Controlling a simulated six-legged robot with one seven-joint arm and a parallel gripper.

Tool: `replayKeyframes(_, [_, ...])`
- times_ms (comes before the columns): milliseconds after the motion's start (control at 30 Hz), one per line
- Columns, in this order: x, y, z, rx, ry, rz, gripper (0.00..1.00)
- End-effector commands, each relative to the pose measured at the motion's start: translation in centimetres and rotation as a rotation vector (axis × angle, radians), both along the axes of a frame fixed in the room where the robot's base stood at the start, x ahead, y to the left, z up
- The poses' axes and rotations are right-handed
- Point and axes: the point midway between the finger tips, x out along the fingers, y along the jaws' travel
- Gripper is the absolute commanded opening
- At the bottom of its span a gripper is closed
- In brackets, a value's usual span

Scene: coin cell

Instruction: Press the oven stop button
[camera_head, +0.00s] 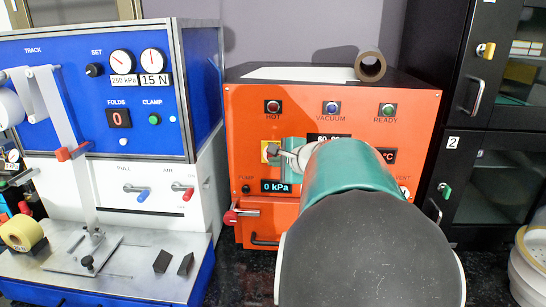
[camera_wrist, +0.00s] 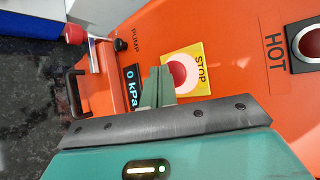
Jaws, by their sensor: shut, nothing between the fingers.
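The orange oven (camera_head: 305,108) stands in the middle of the head view. Its stop button shows in the wrist view as a red cap (camera_wrist: 178,76) with a pale ring on a yellow plate (camera_wrist: 203,53) marked STOP. In the head view the yellow plate (camera_head: 267,150) is partly hidden by my gripper. My gripper (camera_wrist: 157,76) is shut and empty, its green fingers together. In the wrist view the fingers overlap the left edge of the button's pale ring. I cannot tell whether they touch the button or panel. My gripper also shows in the head view (camera_head: 287,150), mostly behind my arm.
HOT, VACUUM and READY lamps (camera_head: 331,108) line the oven's top. A 0 kPa display (camera_head: 276,186) and pump knob sit below the plate. A red-tipped lever (camera_head: 231,217) sticks out lower left. A blue machine (camera_head: 80,80) stands left, black cabinets (camera_head: 500,150) right.

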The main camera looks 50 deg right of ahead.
Motion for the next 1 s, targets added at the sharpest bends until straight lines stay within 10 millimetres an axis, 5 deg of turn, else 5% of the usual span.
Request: replayKeyframes(1000, [0.48,-0.62,-0.01,0.0,0.0,0.0,0.0])
